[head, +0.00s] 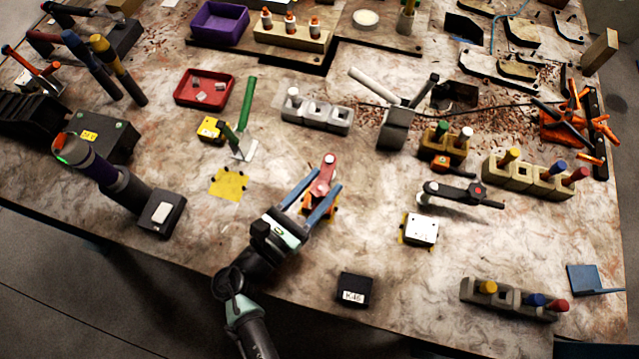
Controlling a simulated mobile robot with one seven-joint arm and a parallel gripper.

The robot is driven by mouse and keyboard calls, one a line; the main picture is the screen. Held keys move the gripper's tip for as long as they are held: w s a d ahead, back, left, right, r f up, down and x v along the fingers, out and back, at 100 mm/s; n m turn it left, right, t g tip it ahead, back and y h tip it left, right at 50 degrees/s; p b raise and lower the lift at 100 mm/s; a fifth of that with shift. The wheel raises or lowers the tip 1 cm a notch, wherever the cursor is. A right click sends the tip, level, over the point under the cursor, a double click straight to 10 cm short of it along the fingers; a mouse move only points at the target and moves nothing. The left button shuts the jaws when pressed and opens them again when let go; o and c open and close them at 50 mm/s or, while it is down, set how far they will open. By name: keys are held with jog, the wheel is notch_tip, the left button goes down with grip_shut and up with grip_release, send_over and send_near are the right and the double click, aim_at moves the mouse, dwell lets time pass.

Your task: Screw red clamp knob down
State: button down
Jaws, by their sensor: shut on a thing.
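The red clamp knob (322,183) is a red elongated piece near the middle of the table in the head view, with a rounded upper end. It stands over a small orange part on a yellow patch (334,211), partly hidden by my gripper. My gripper (326,179) reaches in from the lower left with its two blue fingers on either side of the red piece, shut on it. The exact finger contact and the knob's thread are too small to tell.
A black box with a white label (354,291) lies just below my gripper. A white block (421,229) stands to the right, a dark cylindrical tool (115,180) to the left. A grey block with holes (315,110) is above. Bare table surrounds the gripper.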

jog(key=m+g+h+b, duration=0.1)
jog(key=m+g+h, duration=0.2)
jog(key=shift+w+a+f+b, duration=0.1)
jog(key=shift+b, duration=0.2)
jog(key=shift+m+g+h, duration=0.6)
jog(key=shift+g, duration=0.4)
jog(key=shift+c, duration=2.3)
grip_release()
jog(key=b+v, duration=0.3)
jog(key=v, duration=1)
